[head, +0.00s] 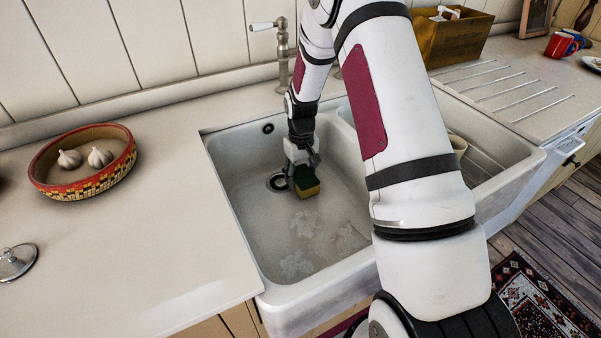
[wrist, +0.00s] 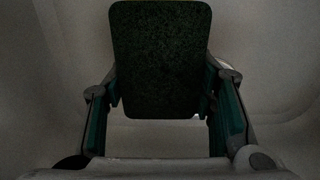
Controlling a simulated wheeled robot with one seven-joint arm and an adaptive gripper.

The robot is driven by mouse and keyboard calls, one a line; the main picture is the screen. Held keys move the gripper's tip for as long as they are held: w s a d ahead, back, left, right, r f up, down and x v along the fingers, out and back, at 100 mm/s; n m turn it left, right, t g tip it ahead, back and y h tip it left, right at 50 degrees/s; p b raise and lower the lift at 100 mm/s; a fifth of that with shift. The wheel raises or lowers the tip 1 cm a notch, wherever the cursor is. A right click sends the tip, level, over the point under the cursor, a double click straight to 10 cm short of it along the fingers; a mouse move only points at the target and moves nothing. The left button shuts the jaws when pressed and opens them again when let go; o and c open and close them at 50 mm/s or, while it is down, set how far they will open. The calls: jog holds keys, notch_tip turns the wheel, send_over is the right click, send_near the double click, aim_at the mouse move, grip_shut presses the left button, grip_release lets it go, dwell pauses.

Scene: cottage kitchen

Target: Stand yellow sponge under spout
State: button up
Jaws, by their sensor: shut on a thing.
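The yellow sponge (head: 307,187) with a dark green scouring side is in my gripper (head: 303,170), low inside the left basin of the white sink (head: 262,235). In the wrist view the sponge's dark green face (wrist: 160,60) fills the space between the two fingers of my gripper (wrist: 160,100), which are shut on it. The sponge is close to the basin floor near the drain (head: 278,182); I cannot tell if it touches. The tap (head: 283,62) stands behind the sink; its spout is hidden behind my arm.
A patterned bowl (head: 75,183) with garlic stands on the left counter, and a metal lid (head: 14,262) lies nearer the front. A wooden box (head: 455,40) stands at the back right.

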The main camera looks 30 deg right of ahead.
jog(key=o, duration=0.8)
